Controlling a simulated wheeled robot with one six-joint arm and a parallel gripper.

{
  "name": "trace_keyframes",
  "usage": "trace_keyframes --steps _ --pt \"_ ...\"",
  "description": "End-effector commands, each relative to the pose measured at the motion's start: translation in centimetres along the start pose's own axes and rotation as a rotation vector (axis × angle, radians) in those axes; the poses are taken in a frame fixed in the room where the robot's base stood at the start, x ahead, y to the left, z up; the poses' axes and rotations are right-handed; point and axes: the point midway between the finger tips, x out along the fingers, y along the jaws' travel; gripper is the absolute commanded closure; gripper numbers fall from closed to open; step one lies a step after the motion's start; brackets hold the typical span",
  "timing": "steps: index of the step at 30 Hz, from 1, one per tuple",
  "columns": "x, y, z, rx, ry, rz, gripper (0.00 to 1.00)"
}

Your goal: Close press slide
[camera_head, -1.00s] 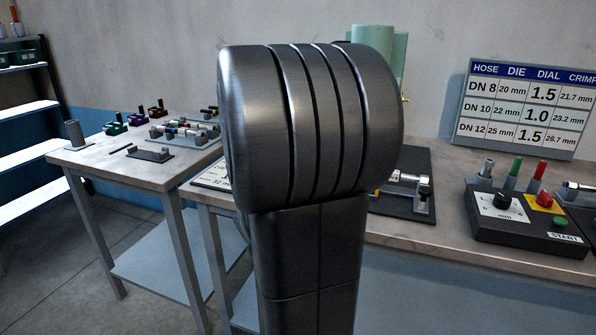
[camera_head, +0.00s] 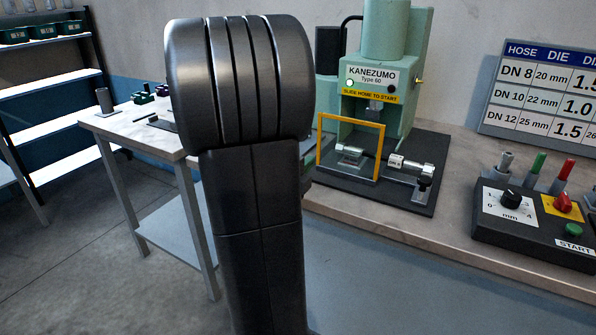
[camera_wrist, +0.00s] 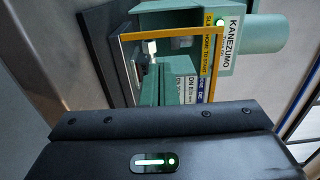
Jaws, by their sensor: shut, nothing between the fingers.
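The green press (camera_head: 397,60), labelled KANEZUMO Type 60, stands on a black base plate on the bench in the head view. Its label reads SLIDE HOME TO START, and a lamp on it glows green. A yellow frame (camera_head: 351,118) stands upright at its front. The slide (camera_head: 398,187) is a low grey carriage on the base, with silver fittings on it, lying in front of the press body. The wrist view shows the press (camera_wrist: 262,35) and yellow frame (camera_wrist: 216,70) sideways. My gripper (camera_wrist: 160,118) is shut and empty, a dark block below the frame; its fingertips are not clear.
A control box (camera_head: 530,218) with knobs and a START button sits right of the press. A table of die settings (camera_head: 550,98) stands behind it. Another bench (camera_head: 140,128) and shelves (camera_head: 40,80) are left. My arm blocks part of the view.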

Motion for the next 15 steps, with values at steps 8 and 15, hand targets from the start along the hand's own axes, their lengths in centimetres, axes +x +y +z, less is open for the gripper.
trace_keyframes --steps 8,15 --pt "5.3 0.0 -0.1 -0.001 0.002 0.002 1.00" --pt "7.2 0.0 -0.1 -0.001 0.000 0.001 1.00"
